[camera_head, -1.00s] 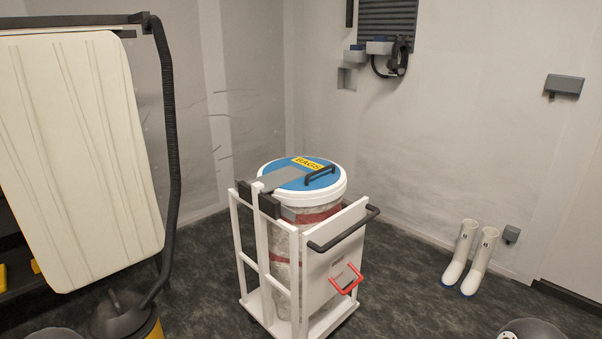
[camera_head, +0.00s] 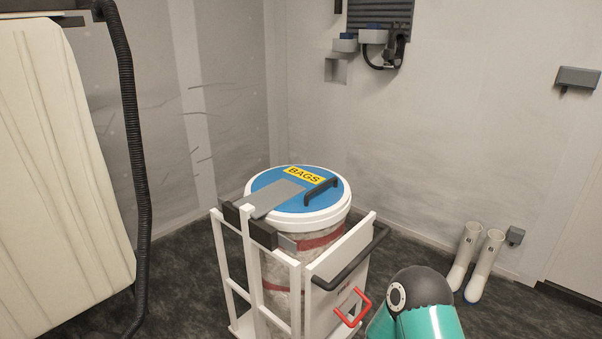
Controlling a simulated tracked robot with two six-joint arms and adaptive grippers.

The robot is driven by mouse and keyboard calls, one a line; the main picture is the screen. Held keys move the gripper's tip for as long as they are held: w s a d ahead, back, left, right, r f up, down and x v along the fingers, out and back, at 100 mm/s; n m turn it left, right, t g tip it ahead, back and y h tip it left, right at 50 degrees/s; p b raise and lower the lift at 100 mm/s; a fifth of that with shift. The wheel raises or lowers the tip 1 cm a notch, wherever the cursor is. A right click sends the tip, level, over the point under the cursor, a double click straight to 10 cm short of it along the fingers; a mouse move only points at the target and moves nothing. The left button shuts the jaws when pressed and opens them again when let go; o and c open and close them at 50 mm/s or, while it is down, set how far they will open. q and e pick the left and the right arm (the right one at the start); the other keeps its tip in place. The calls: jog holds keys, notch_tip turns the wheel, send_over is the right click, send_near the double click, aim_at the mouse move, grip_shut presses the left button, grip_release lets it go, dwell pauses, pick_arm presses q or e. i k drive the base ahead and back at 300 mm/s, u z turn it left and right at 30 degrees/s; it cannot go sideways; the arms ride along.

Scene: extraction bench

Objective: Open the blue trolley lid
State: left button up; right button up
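The blue trolley lid (camera_head: 277,187) is round, with a white rim, a yellow label reading BAGS and a black bar handle (camera_head: 321,190). It lies shut on the bin in the white trolley (camera_head: 336,248), at the middle of the view. A grey hinge plate (camera_head: 272,198) runs across it to a black block at the left. Part of an arm of mine, teal and dark grey, shows at the bottom right in front of the trolley. Neither gripper is in view, and nothing touches the lid.
The trolley has a black push bar (camera_head: 352,262) and a red handle (camera_head: 354,308) in front. A large cream panel (camera_head: 55,170) and a black hose (camera_head: 134,150) stand at the left. White boots (camera_head: 484,262) stand by the right wall. The space above the lid is clear.

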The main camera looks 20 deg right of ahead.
aim_at(295, 193)
jog(key=z, duration=0.3)
jog(key=i, duration=1)
jog(key=z, duration=0.7)
